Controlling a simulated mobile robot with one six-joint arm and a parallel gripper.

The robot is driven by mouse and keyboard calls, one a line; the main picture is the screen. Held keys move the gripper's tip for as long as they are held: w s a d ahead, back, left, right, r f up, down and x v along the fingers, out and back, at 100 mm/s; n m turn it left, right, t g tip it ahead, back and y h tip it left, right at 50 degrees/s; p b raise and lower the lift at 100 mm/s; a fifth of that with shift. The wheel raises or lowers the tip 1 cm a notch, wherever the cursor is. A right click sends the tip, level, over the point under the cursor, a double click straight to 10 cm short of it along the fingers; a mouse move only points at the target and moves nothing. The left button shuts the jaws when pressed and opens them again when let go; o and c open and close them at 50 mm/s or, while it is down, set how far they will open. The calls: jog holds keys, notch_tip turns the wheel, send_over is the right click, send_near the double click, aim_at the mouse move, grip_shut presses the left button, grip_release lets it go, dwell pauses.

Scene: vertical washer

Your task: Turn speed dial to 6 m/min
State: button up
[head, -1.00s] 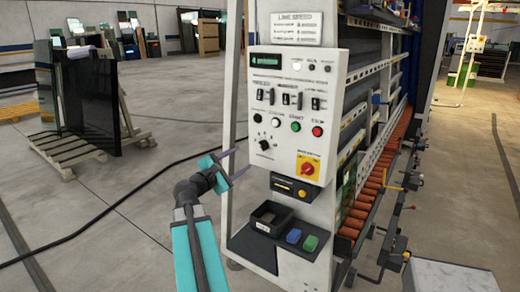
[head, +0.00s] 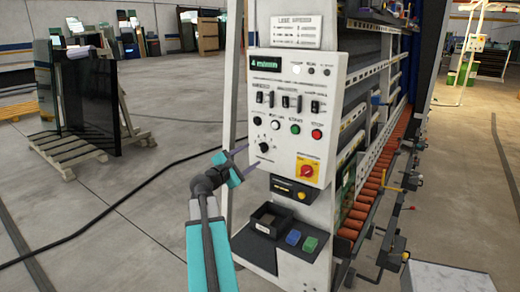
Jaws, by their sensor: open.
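The speed dial (head: 264,148) is a small black knob with a light pointer mark, low on the left of the white control panel (head: 292,80). A dark display (head: 265,63) at the panel's upper left shows green text that looks like "4 m/min". My gripper (head: 247,156) is open and empty, just left of the dial. Its two purple-grey fingers point right toward the dial, one above and one below its height. I cannot tell whether the fingertips touch the panel or the dial.
Black switches and coloured push buttons (head: 295,128) sit above and right of the dial. A red-and-yellow rotary switch (head: 307,171) is at lower right. A shelf below holds a black tray (head: 270,218) and blue and green blocks. Floor on the left is open, with a cable.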

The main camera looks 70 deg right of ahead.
aim_at(262, 149)
jog(key=shift+p+x, duration=1)
jog(key=shift+x, duration=2.8)
jog(key=shift+c, duration=0.3)
jog(key=c, duration=1)
